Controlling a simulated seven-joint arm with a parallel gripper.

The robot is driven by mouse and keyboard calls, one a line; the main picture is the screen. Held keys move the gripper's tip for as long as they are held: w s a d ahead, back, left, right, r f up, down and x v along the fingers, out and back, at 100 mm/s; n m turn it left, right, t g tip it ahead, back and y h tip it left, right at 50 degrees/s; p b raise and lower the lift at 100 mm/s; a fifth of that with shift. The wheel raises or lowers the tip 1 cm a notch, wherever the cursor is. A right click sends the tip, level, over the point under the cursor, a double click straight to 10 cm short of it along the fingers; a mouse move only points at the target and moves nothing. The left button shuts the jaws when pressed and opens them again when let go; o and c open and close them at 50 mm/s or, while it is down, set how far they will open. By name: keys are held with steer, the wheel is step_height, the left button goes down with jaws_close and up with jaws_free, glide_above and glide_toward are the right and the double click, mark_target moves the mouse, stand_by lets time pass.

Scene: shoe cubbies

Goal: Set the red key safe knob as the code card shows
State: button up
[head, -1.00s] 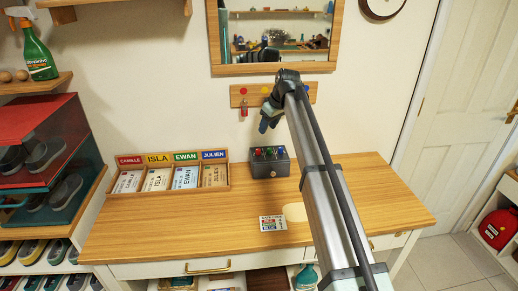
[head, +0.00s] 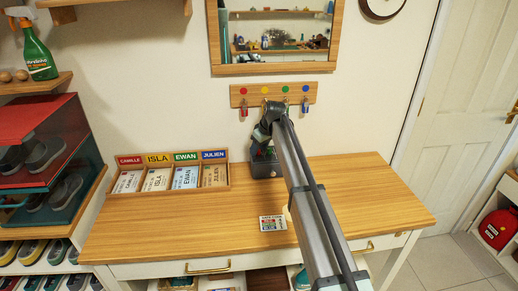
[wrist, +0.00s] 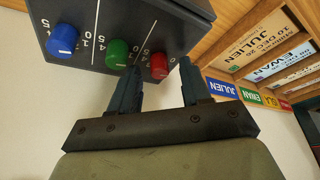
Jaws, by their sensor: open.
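The dark grey key safe (head: 264,170) stands at the back of the desk, largely covered by my arm in the head view. In the wrist view, its face (wrist: 100,25) shows upside down with a blue knob (wrist: 63,40), a green knob (wrist: 118,52) and a red knob (wrist: 158,66). My gripper (wrist: 158,67) is open, with the red knob showing between its fingertips; I cannot tell whether they touch it. One finger appears close to the green knob. The red knob's pointer is not readable. The code card (head: 272,223) lies on the desk, too small to read.
A wooden rack of name cards (head: 168,188) stands left of the safe and is close by in the wrist view too. A key hook board (head: 250,93) hangs above. The desk's (head: 370,195) right side is clear.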

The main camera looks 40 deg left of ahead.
steer(key=shift+f, duration=0.2)
steer(key=shift+c, duration=0.4)
jaws_close()
